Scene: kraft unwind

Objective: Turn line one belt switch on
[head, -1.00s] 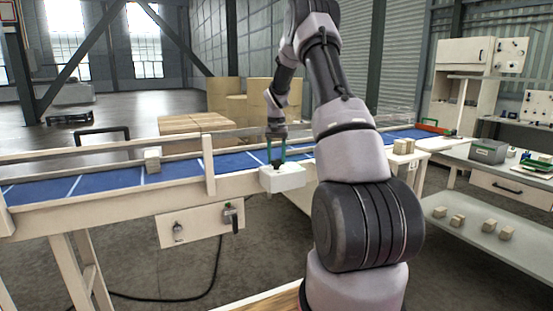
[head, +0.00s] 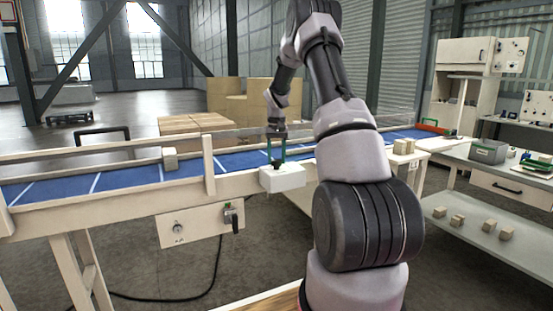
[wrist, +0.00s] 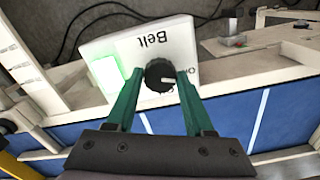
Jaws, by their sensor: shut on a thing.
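The belt switch is a white box (head: 283,178) on the conveyor's front rail, with a black knob on top. In the wrist view the box (wrist: 112,40) reads "Belt" and has a lit green lamp (wrist: 106,73). My gripper (head: 276,158) reaches down over the box from above. In the wrist view my gripper (wrist: 160,77) has its green fingers on either side of the black knob (wrist: 159,74), shut on it. The knob's white mark points right in that view. The "On" and "Off" lettering is partly hidden.
A small block (head: 169,158) rides on the blue belt (head: 110,182) left of my gripper. A panel (head: 200,225) with a dial and a dark handle hangs below the rail. A bench with a grey bin (head: 488,152) is at right.

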